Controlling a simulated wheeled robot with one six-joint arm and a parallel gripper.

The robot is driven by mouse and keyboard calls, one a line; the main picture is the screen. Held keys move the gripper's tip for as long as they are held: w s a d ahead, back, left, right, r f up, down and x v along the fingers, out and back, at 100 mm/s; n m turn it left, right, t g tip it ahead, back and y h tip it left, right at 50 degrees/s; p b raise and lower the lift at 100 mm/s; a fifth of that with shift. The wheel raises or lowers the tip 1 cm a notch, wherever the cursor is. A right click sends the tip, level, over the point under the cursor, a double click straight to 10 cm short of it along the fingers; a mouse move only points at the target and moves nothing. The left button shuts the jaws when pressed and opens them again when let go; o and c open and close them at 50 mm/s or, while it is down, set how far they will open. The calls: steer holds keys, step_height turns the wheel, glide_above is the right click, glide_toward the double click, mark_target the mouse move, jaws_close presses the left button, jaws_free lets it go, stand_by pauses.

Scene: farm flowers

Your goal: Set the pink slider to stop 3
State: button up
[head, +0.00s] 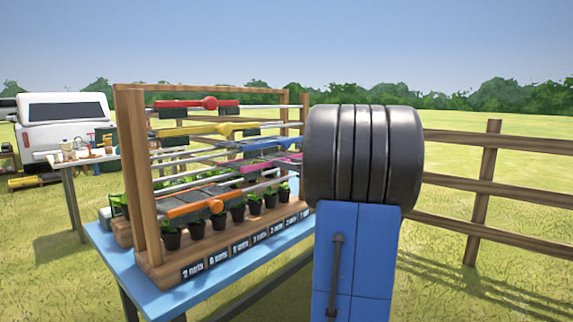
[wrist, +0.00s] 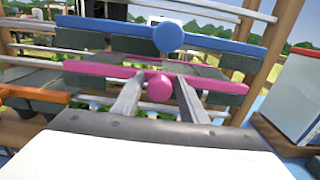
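The pink slider (head: 258,163) is a pink bar with dark grey blocks on a rail in the wooden rack, partly hidden by my arm in the head view. In the wrist view the pink bar (wrist: 100,69) runs across the middle, with a round pink knob (wrist: 159,88) on it. My gripper (wrist: 157,82) is open, with one finger on each side of the knob and a visible gap to both. Whether the fingertips reach past the bar is unclear. My gripper is hidden in the head view. The stop marks for the pink slider cannot be made out.
The blue slider (wrist: 167,38) lies just beyond the pink one. An orange slider (head: 195,206), yellow slider (head: 200,130) and red slider (head: 196,103) share the wooden rack (head: 140,185). Potted plants and labels line its base on a blue table (head: 160,298). A fence (head: 480,190) stands right.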

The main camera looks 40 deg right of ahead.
mark_target(262, 165)
jaws_close()
steer(key=a, duration=0.8)
steer(key=shift+s+a, duration=0.25)
steer(key=shift+s, duration=0.1)
steer(key=shift+o, duration=1.6)
jaws_free()
steer(key=shift+s, duration=0.1)
steer(key=s+d, duration=0.1)
steer(key=s, duration=1.6)
steer(key=shift+d, duration=0.2)
